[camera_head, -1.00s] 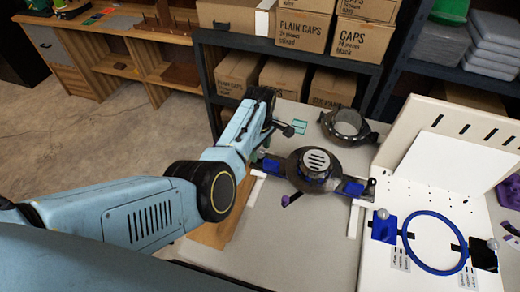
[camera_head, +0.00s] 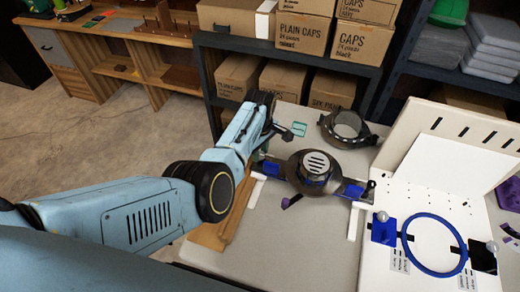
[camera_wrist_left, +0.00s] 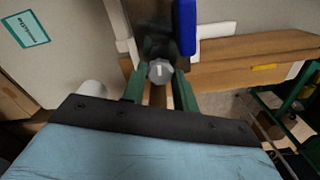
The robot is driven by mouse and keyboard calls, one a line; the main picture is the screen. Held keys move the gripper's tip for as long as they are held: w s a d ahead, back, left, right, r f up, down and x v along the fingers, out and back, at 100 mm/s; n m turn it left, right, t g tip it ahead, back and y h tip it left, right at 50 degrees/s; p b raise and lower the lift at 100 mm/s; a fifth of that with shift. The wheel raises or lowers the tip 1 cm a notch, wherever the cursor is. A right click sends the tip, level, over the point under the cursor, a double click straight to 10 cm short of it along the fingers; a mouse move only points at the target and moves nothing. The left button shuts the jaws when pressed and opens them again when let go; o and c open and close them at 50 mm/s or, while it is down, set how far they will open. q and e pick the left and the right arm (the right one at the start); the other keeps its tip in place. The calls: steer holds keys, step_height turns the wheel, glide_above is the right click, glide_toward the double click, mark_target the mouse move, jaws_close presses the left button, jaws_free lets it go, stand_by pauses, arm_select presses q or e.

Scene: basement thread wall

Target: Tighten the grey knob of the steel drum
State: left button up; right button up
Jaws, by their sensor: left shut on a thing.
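The steel drum (camera_head: 312,172) is the dark round body with a pale slotted top, mounted between blue blocks on the table. The grey knob (camera_wrist_left: 160,72) shows in the left wrist view, with a pale mark on its face, in front of a dark bracket. My left gripper (camera_wrist_left: 158,90) has its green fingers on either side of the knob and is shut on it. In the head view my left arm hides the knob and most of the gripper at the drum's left end. My right gripper is out of view.
A second dark ring-shaped piece (camera_head: 346,127) lies behind the drum. A white board with a blue hoop (camera_head: 435,243) stands to the right. Cardboard boxes (camera_head: 304,30) fill the shelf behind.

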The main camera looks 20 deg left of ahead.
arm_select(q)
steer(key=m+p, duration=0.2)
steer(key=m, duration=0.2)
steer(key=shift+r, duration=0.1)
steer(key=m+p, duration=0.1)
steer(key=m, duration=0.2)
steer(key=shift+m, duration=0.4)
steer(key=m, duration=0.4)
steer(key=shift+p, duration=0.3)
steer(key=m, duration=0.4)
steer(key=shift+m, duration=0.3)
steer(key=o, duration=1)
